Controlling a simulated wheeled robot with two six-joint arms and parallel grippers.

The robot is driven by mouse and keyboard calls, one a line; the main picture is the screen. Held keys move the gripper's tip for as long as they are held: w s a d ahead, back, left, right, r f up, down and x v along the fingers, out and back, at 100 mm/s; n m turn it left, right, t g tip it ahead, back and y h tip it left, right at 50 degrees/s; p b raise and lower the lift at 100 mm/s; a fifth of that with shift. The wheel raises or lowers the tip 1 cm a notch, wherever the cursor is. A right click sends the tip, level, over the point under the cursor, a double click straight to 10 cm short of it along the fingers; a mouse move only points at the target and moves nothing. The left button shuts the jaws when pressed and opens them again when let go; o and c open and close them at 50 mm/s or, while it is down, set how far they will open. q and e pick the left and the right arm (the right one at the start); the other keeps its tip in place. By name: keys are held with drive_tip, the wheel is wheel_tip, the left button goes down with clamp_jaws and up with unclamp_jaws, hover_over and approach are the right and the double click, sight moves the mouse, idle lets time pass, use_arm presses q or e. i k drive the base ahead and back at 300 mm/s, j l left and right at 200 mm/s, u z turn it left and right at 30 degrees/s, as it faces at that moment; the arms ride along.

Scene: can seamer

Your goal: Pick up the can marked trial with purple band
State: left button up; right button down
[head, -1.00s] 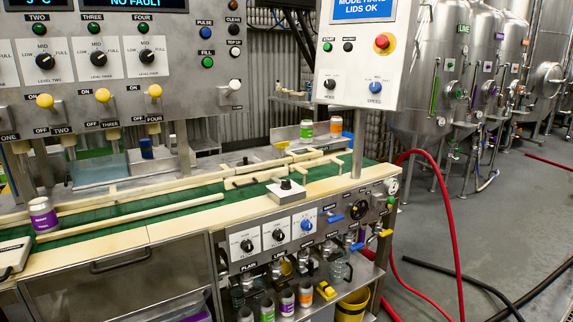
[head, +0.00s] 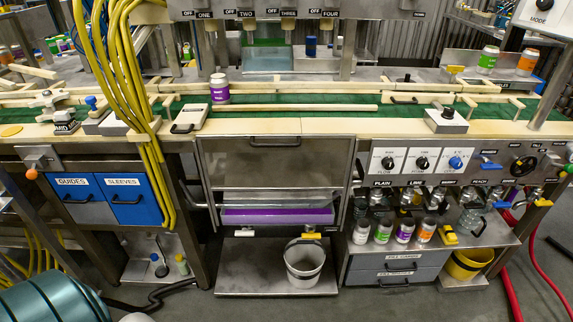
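A white can with a purple band (head: 220,88) stands upright on the green conveyor belt (head: 300,104), left of centre in the head view. A second can with a purple band (head: 404,230) stands on the low steel shelf at the right. It is in a row with a plain, a green-banded can (head: 383,229) and an orange-banded can (head: 425,231). The lettering on both purple cans is too small to read, so I cannot tell which is marked trial. Neither of my grippers is in view.
A white flat box with a black handle (head: 190,118) sits on the counter left of the belt can. Yellow hoses (head: 135,90) hang at the left. A white bucket (head: 304,262) and a yellow bucket (head: 466,263) stand low down. Pale guide rails (head: 300,108) border the belt.

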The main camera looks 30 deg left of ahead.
sight(218, 82)
drive_tip(key=u, duration=1.4)
drive_tip(key=i+j, duration=0.25)
drive_tip(key=j, duration=0.2)
drive_tip(key=i+j, duration=0.25)
drive_tip(key=j, duration=0.2)
drive_tip(key=i+j, duration=0.25)
drive_tip(key=j, duration=0.2)
drive_tip(key=u, duration=0.05)
